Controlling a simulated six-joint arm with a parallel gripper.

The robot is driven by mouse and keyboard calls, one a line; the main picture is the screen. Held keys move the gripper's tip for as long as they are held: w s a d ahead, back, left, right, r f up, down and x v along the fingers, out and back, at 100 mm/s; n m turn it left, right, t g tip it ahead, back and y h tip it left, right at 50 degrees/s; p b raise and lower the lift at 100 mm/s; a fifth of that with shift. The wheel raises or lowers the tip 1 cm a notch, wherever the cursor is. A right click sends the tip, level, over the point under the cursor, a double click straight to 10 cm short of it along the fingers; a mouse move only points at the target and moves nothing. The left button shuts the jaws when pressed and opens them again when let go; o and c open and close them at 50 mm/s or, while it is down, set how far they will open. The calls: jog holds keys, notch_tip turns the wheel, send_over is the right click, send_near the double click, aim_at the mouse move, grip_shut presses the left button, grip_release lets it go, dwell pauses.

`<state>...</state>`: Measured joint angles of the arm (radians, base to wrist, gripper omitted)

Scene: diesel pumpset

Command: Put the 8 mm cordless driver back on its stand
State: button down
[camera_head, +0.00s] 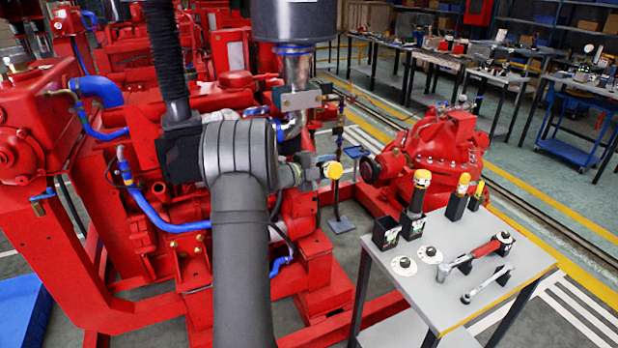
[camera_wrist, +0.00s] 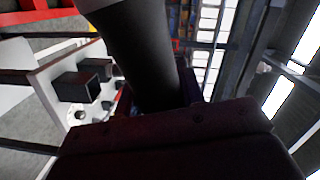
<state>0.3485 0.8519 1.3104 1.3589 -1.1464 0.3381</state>
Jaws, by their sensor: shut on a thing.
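My gripper (camera_head: 307,173) is in the middle of the head view, in front of the red engine, shut on a cordless driver. The driver's round yellow end (camera_head: 333,171) points to the right; most of its body is hidden there. In the wrist view, its dark cylindrical body (camera_wrist: 145,55) stands between the jaws. A black box-shaped stand (camera_head: 385,233) with a pale label is at the left back corner of the grey table, with no driver rising from it. Its size mark cannot be read. The driver is left of and above this stand, apart from it.
On the grey table (camera_head: 462,302), another black stand (camera_head: 412,226) holds a yellow-topped driver (camera_head: 419,190). Two smaller yellow-topped tools (camera_head: 460,190) stand farther right. Round discs (camera_head: 404,266), a red-handled ratchet (camera_head: 470,256) and a wrench (camera_head: 487,284) lie in front. The red pump (camera_head: 435,150) is behind.

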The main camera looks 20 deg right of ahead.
jog(key=s+d+r+n+t, duration=0.3)
jog(key=s+d+n, duration=0.2)
jog(key=d+n, duration=0.4)
jog(key=s+d+r+n+t, duration=0.2)
jog(key=s+d+r+n, duration=0.1)
jog(key=s+d+n, duration=0.3)
jog(key=shift+s+d+n+t+y, duration=0.3)
jog(key=shift+d+n+t+y, duration=0.1)
jog(key=shift+d+n, duration=1.2)
jog(key=shift+a, duration=0.25)
notch_tip(320, 180, down, 13)
jog(key=shift+f, duration=0.95)
jog(key=c, duration=0.9)
grip_release()
jog(key=shift+c, duration=0.2)
jog(key=shift+o, duration=0.4)
